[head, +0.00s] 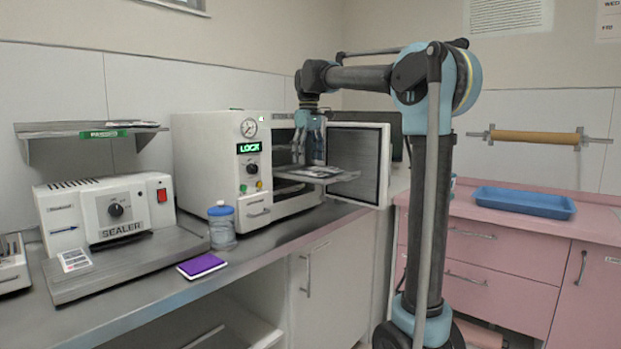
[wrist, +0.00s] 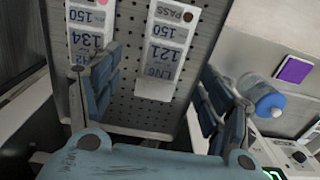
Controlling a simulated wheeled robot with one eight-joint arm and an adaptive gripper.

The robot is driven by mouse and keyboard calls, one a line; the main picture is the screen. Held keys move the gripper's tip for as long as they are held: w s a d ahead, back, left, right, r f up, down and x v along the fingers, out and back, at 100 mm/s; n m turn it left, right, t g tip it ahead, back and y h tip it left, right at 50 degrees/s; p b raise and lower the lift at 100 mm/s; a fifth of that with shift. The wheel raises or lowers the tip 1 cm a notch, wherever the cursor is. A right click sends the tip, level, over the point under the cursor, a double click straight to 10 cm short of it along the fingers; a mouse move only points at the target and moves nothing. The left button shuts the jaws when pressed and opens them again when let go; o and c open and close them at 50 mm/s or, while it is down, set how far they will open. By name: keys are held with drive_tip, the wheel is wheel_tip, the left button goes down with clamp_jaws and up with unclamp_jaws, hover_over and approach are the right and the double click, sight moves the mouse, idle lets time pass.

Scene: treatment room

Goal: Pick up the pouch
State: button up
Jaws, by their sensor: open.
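Two white labelled pouches lie on a perforated metal tray (wrist: 125,60) in the wrist view. The left pouch (wrist: 88,30) reads 150 and 134, and its near end is partly hidden by my left finger. The right pouch (wrist: 162,55) reads PASS, 150 and 121 and lies between my fingers in the picture. In the head view the tray (head: 346,177) sticks out of the white autoclave, with the pouches (head: 318,171) small and hard to separate. My gripper (head: 308,158) points down over the tray; its spread fingers (wrist: 160,72) hold nothing.
The autoclave (head: 215,165) has its door (head: 357,160) swung open beside the tray. A blue-lidded bottle (head: 221,228) and a purple pad (head: 202,265) stand in front on the counter. A sealer (head: 110,215) is at left, a blue tray (head: 523,203) on the pink cabinet.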

sight(308, 170)
drive_tip(key=shift+a+f, duration=0.15)
drive_tip(key=shift+f, duration=2.05)
drive_tip(key=c, duration=1)
